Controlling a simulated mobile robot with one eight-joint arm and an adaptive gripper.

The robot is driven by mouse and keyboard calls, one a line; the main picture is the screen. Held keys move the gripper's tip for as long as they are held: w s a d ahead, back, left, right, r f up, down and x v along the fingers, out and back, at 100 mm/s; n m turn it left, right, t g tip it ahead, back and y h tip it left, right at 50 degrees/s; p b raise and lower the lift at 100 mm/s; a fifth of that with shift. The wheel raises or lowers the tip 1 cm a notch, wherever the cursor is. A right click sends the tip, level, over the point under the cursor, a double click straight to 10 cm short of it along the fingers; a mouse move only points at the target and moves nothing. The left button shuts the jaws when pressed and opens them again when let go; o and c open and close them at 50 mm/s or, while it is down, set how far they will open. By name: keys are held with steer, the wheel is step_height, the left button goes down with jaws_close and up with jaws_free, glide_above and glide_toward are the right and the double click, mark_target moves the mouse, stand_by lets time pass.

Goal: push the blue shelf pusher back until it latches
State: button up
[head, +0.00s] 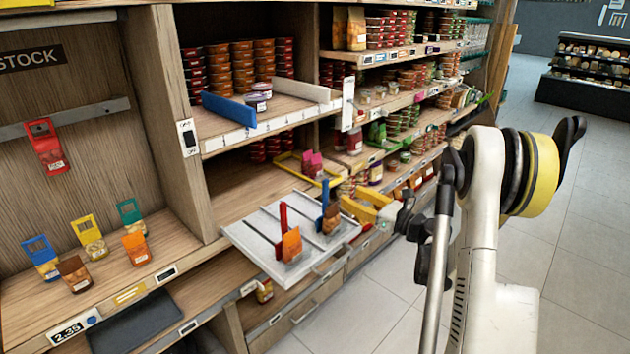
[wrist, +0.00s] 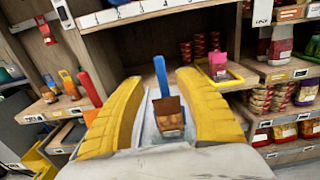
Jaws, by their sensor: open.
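The blue shelf pusher (head: 325,193) stands upright on the pulled-out pale grooved tray (head: 258,240). A brown pouch (head: 331,219) stands in front of it. In the wrist view the blue pusher (wrist: 161,77) shows behind the brown pouch (wrist: 168,114), between the yellow fingers. My gripper (head: 352,198) is open at the tray's right side, its fingers spread to either side of the pouch and pusher in the wrist view (wrist: 160,80). I cannot tell whether the fingers touch either one. The pusher's base is hidden by the pouch.
A red pusher (head: 283,217) with an orange pouch (head: 291,245) stands left on the same tray. A yellow-rimmed tray (wrist: 239,80) with a pink pouch (wrist: 218,64) lies right of the fingers. The upper shelf with a blue divider (head: 229,109) overhangs behind. The aisle floor (head: 580,230) is clear.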

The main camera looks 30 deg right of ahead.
mark_target(327, 185)
steer(key=b+x, duration=0.2)
steer(key=x, duration=0.8)
steer(key=shift+w+a+b, duration=0.15)
steer(key=shift+w+b, duration=0.1)
steer(key=shift+b, duration=0.1)
steer(key=shift+c, duration=0.5)
jaws_close()
